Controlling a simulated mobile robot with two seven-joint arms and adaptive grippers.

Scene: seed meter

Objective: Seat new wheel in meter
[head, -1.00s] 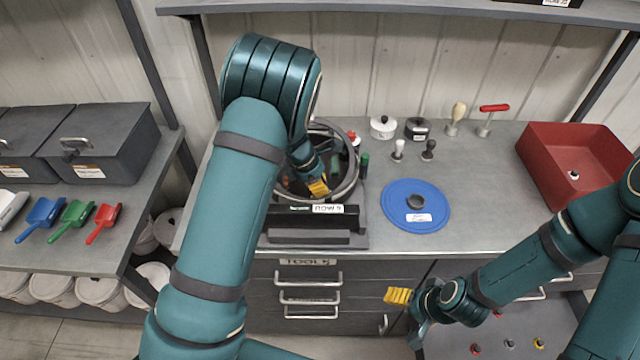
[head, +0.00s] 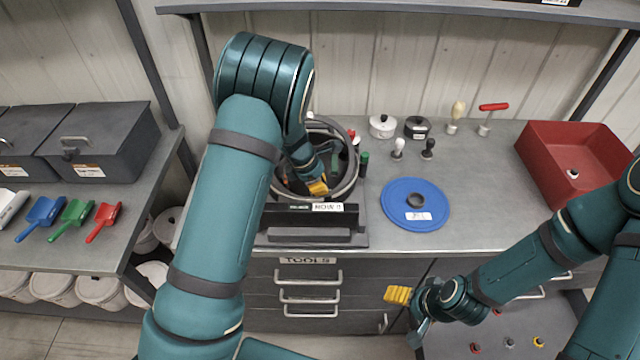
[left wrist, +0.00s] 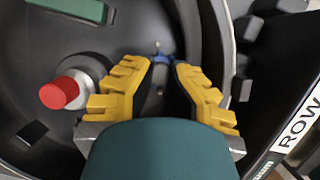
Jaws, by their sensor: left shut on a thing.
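The seed meter (head: 352,190) is a round dark housing standing open on the bench, with a ROW label (head: 328,207) in front. My left gripper (head: 318,187) reaches down into it. In the left wrist view its yellow fingers (left wrist: 160,62) close toward each other on a small blue part (left wrist: 161,59), of which only a little shows between the tips. I take this for the wheel, but its shape is mostly hidden. A red-capped post (left wrist: 59,93) stands inside the meter beside the fingers. My right gripper (head: 399,296) hangs in front of the bench; its opening is unclear.
A blue disc (head: 432,190) with a dark hub lies right of the meter. Small pots (head: 382,126) and handled tools (head: 428,150) stand behind. A red bin (head: 540,160) is at right. Coloured scoops (head: 76,218) lie on the left bench. Bench surface right of the disc is clear.

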